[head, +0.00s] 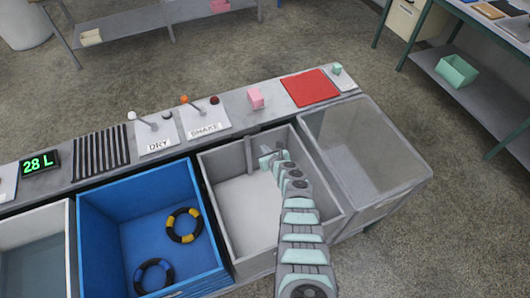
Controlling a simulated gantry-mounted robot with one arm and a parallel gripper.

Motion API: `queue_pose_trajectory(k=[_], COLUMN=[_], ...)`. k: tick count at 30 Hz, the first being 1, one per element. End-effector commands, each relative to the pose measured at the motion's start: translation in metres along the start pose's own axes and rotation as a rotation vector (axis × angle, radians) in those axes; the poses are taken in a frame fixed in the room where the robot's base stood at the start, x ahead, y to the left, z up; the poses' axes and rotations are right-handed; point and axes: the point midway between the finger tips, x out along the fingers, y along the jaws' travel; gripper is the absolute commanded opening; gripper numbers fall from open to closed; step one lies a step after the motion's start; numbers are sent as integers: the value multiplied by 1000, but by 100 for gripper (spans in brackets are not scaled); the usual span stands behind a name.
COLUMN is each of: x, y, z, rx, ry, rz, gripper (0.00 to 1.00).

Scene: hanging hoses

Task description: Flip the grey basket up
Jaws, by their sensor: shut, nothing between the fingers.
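The grey basket (233,200) is an open-topped box set in the bench, right of the blue basket. Its pale floor shows and it looks empty. My arm reaches in from the lower right over its right part and hides some of its inside and front wall. My gripper (267,158) is small in the view, shut and empty, near the basket's back wall by a grey upright bar (248,153). I cannot tell whether it touches the wall or the bar.
A clear-lidded compartment (370,150) stands to the right.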

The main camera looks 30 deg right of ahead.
Motion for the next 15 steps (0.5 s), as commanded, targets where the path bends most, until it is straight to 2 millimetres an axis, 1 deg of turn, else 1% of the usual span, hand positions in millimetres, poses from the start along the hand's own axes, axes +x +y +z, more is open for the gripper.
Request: queue_pose_trajectory(k=[1, 3, 15], x=[11, 18, 58], y=[0, -1, 0], z=[-7, -6, -8], rx=[0, 1, -1], ry=[-1, 0, 1], rz=[0, 0, 0], gripper=[0, 0, 0])
